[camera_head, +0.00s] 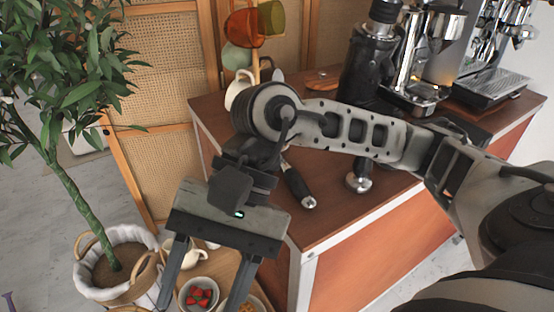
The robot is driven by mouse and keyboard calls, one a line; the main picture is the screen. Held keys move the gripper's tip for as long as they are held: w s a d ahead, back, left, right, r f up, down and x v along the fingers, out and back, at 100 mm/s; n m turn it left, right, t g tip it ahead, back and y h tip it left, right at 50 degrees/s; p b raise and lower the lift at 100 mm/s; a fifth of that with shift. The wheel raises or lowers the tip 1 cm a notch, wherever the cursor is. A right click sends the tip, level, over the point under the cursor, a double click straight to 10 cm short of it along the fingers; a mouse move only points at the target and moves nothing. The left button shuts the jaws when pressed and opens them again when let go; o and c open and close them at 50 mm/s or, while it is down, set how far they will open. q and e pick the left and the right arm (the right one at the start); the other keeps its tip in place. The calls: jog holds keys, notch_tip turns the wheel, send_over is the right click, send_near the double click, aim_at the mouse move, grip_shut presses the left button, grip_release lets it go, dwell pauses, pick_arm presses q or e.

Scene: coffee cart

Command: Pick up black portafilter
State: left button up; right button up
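The black portafilter (296,185) lies on the brown cart top near its front left corner. Its dark handle and silver end show, and the rest is hidden behind my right arm. My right gripper (203,296) is at the lower left, in front of and to the left of the cart corner. Its two fingers point down and stand wide apart, with nothing seen held between them. In the picture it is below and left of the portafilter, apart from it. My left gripper is not in view.
A silver tamper (359,182) stands right of the portafilter. A black grinder (371,62) and an espresso machine (490,80) stand behind. Coloured cups (245,27) hang on a rack at the back. A bowl of strawberries (199,295) sits low behind my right gripper. A potted plant (110,270) stands left.

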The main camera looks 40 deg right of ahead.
jog(key=w+d+r+n+t+h, duration=0.2)
jog(key=w+d+r+t+h, duration=0.15)
jog(key=d+h, duration=0.45)
jog(key=w+d+r+n+t+h, duration=0.25)
jog(key=w+d+t, duration=0.2)
jog(key=d, duration=0.75)
jog(key=b, duration=0.4)
send_over(298, 181)
jog(key=s+a, duration=0.2)
jog(key=shift+m+g+h, duration=0.3)
jog(key=shift+m+h, duration=0.15)
jog(key=f, duration=0.9)
jog(key=shift+d+f, duration=0.2)
jog(key=shift+x, duration=3.05)
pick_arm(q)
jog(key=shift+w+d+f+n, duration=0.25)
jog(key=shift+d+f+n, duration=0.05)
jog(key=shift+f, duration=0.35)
pick_arm(e)
jog(key=shift+s+a, duration=0.1)
jog(key=shift+c, duration=0.3)
jog(key=c, duration=1)
grip_shut()
